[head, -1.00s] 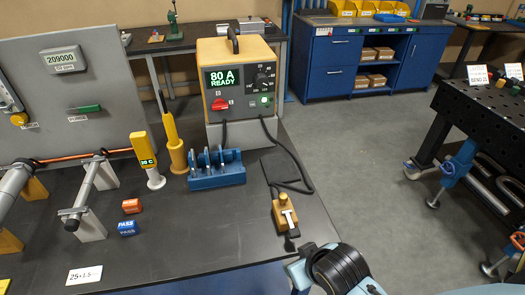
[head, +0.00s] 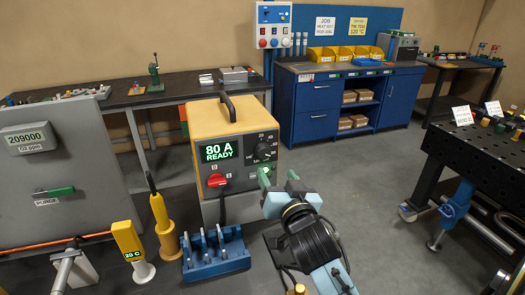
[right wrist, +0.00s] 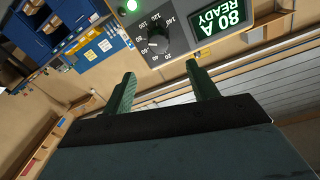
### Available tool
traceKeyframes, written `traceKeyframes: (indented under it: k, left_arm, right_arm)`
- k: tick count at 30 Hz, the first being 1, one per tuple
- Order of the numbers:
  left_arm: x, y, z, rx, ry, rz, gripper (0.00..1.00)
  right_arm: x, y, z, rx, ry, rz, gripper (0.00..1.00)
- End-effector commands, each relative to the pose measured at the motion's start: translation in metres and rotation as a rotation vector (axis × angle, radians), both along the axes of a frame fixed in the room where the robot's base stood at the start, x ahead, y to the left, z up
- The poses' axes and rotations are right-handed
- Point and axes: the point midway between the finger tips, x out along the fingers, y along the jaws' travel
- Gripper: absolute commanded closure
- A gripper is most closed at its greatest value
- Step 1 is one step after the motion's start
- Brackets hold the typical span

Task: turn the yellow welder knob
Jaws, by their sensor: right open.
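My right gripper (head: 280,180) is open and empty, in front of the welder, lower and to the right of the knob in the head view. In the right wrist view the knob (right wrist: 158,43) shows beyond the gap between the green fingers (right wrist: 161,77), apart from them. My left gripper is not in view.
A red switch (head: 217,181) sits below the display, and a lit green light (right wrist: 132,5) is near the knob. A blue rack (head: 216,262) and a yellow torch-like tool (head: 163,222) stand before the welder. A black perforated table (head: 478,150) stands at the right.

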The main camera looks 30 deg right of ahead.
Motion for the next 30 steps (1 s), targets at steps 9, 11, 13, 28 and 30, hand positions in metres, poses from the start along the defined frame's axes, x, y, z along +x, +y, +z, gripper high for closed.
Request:
traceKeyframes:
  k: [9,11,13,28,30]
  left_arm:
    - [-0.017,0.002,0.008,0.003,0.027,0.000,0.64]
    - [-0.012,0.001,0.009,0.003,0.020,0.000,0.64]
    - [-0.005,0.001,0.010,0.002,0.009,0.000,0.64]
    - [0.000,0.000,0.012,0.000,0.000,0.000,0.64]
    - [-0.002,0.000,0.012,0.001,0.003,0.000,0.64]
  right_arm:
    - [0.064,-0.019,0.002,-0.002,0.003,0.000,0.41]
    - [0.074,-0.022,0.001,-0.003,0.002,-0.001,0.41]
    - [0.084,-0.026,0.002,-0.003,0.002,-0.001,0.41]
    - [0.106,-0.032,0.000,-0.001,0.004,0.000,0.41]
    - [0.106,-0.032,0.000,-0.001,0.004,0.000,0.41]
